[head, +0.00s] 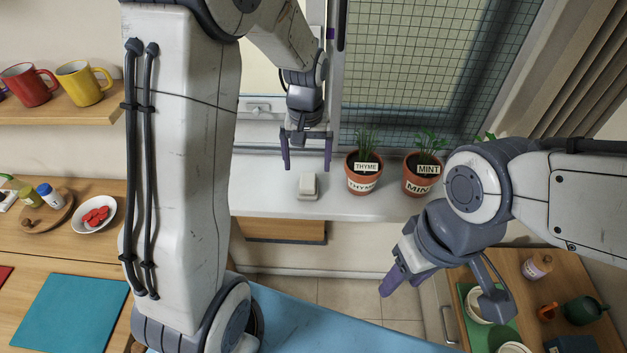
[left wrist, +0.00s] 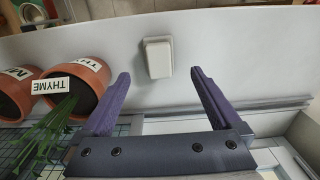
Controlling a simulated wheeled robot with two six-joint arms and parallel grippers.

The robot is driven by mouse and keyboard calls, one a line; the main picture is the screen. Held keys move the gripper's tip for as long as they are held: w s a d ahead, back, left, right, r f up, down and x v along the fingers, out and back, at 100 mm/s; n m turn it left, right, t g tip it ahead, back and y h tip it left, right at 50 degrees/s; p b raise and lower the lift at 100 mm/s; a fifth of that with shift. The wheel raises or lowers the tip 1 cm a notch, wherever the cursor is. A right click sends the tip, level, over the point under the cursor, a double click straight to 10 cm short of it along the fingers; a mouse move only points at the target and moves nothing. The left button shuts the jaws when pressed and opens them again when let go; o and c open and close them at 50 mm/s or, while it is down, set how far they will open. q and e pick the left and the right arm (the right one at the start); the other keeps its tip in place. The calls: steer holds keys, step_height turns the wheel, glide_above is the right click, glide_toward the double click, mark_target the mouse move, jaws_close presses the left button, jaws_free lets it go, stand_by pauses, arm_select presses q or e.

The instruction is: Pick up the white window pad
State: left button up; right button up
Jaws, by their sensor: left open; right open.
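The white window pad (head: 308,186) is a small pale block lying on the white window sill, left of the thyme pot. In the left wrist view the pad (left wrist: 158,58) lies ahead of the fingertips, between their lines and apart from them. My left gripper (head: 306,168) is open, pointing down above the pad, with one finger to each side; its purple fingers also show in the left wrist view (left wrist: 160,76). Nothing is between them. My right gripper (head: 393,283) is at the lower right, away from the sill, with its fingers partly hidden from the head camera.
The thyme pot (head: 363,173) stands close right of the pad, with the mint pot (head: 422,175) beyond it. The window frame (head: 333,70) rises behind. The sill (head: 262,188) left of the pad is clear. A wooden table (head: 530,300) with cups stands at lower right.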

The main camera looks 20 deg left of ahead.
mark_target(308, 179)
arm_select(q)
steer(key=shift+d+f, duration=0.1)
steer(key=shift+f, duration=0.8)
step_height(308, 179, down, 4)
steer(key=shift+f+p, duration=0.1)
steer(key=shift+p, duration=0.7)
steer(key=shift+f, duration=0.5)
steer(key=c, duration=1.4)
steer(key=shift+c, duration=0.2)
step_height(308, 179, up, 10)
steer(key=shift+r+b, duration=0.1)
steer(key=shift+b, duration=0.65)
